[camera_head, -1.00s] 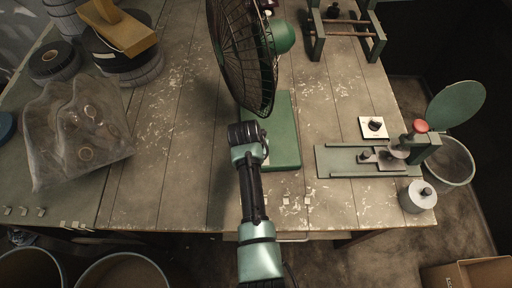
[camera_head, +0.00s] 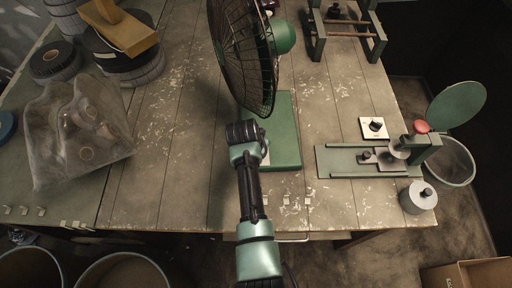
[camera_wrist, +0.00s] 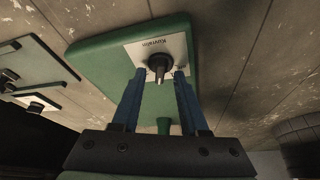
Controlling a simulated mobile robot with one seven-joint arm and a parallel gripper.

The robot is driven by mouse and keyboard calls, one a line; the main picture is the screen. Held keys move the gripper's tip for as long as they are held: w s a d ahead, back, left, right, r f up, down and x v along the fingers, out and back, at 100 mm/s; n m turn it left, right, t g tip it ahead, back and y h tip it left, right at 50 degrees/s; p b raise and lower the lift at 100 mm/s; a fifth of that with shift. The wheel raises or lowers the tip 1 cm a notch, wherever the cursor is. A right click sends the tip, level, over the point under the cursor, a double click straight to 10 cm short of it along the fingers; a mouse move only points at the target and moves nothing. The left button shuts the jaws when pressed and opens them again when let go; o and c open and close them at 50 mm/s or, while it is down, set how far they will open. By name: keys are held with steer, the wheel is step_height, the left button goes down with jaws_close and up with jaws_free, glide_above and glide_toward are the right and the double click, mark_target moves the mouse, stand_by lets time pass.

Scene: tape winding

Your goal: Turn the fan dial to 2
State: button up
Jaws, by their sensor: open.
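The green fan (camera_head: 240,55) stands on the wooden table, its wire cage at the top centre and its green base (camera_head: 285,135) below. In the wrist view, the black fan dial (camera_wrist: 159,63) sits on a white printed plate (camera_wrist: 178,49) on the base. My gripper (camera_wrist: 161,75) is open, with one blue finger on either side of the dial. The fingertips reach about level with the knob; I cannot tell whether they touch it. Any number markings are unreadable. In the head view, my arm hides the dial and the fingers.
A second dial on a white plate (camera_head: 374,129) lies to the right, beside a green metal device (camera_head: 345,161). A clear bag (camera_head: 75,135) and tape rolls (camera_head: 125,65) are at the left. The table between the bag and the fan is clear.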

steer(key=v, duration=1.3)
steer(key=shift+p, duration=0.3)
